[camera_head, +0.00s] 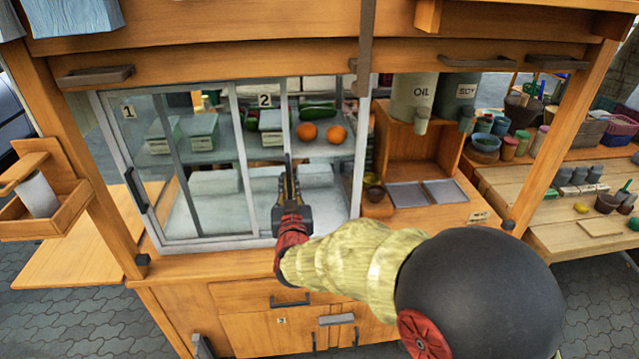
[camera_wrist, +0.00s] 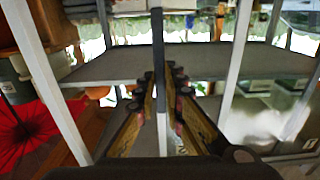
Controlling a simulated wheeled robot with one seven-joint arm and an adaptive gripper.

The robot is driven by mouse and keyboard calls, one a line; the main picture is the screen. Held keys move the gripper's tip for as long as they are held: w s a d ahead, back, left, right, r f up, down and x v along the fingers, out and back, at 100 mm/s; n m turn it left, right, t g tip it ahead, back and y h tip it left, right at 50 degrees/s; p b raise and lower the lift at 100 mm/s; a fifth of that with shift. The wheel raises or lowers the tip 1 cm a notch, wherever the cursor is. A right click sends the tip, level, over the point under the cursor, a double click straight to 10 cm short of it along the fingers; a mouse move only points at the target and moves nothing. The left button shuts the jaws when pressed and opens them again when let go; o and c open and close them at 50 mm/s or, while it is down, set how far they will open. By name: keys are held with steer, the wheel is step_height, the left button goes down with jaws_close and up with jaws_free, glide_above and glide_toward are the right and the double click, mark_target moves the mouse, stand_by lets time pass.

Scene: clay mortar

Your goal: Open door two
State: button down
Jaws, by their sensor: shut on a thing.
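Door two is a sliding glass door (camera_head: 241,112) with a white "2" label (camera_head: 264,100) near its top right. Its right edge stands left of the cabinet's right post (camera_head: 361,130), with an open gap between them. My gripper (camera_head: 289,185) is at this edge. In the wrist view my gripper (camera_wrist: 163,92) has one finger on each side of an upright dark bar (camera_wrist: 158,45), which looks like the handle on the door's edge. It is shut on it. My gripper and arm hide the lower part of the edge in the head view.
Door one, a glass pane (camera_head: 128,135) with a dark handle (camera_head: 135,190), is at the left. Oranges (camera_head: 307,132) lie on the shelf behind the gap. OIL (camera_head: 413,93) and SOY (camera_head: 458,93) containers stand to the right. A dark beam (camera_head: 366,45) hangs above.

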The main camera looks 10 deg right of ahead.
steer(key=a, duration=0.5)
steer(key=shift+a, duration=0.4)
steer(key=c, duration=1.9)
jaws_free()
steer(key=s, duration=1.2)
